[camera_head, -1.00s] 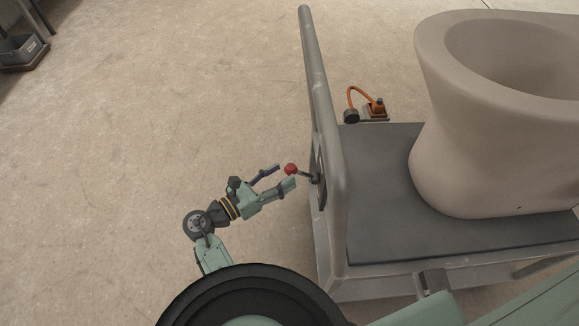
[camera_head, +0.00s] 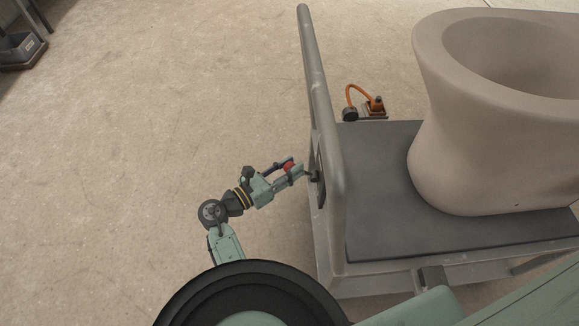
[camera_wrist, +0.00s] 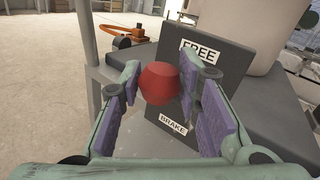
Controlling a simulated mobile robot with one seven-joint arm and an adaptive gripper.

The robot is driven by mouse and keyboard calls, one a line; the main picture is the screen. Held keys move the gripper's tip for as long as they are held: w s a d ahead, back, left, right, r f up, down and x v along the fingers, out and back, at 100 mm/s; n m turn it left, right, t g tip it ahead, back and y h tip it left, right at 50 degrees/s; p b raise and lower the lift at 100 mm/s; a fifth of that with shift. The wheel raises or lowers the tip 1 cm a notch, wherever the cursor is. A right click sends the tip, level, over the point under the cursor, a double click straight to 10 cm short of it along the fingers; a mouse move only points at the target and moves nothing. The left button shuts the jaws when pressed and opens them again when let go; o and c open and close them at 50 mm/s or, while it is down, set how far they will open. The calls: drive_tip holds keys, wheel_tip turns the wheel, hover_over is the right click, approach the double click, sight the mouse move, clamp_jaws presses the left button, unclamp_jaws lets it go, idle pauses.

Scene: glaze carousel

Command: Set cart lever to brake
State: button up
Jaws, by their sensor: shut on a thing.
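The cart lever's red knob (camera_wrist: 160,84) sits between the two finger pads of my gripper (camera_wrist: 157,88) in the wrist view. In the head view the red knob (camera_head: 289,167) shows between the fingers of my gripper (camera_head: 287,171), which is shut on it. The dark lever plate (camera_wrist: 222,68) carries a FREE label (camera_wrist: 199,51) at its upper end and a BRAKE label (camera_wrist: 173,125) at its lower end. The knob lies between the two labels as seen. The lever's shaft is mostly hidden behind the knob and fingers.
The grey cart (camera_head: 385,240) has an upright handle frame (camera_head: 318,80) close beside my gripper. A large beige vessel (camera_head: 440,150) stands on its deck. An orange-hosed device (camera_head: 376,106) is at the deck's far edge. The floor (camera_head: 150,110) to the left is clear.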

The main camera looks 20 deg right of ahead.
clamp_jaws()
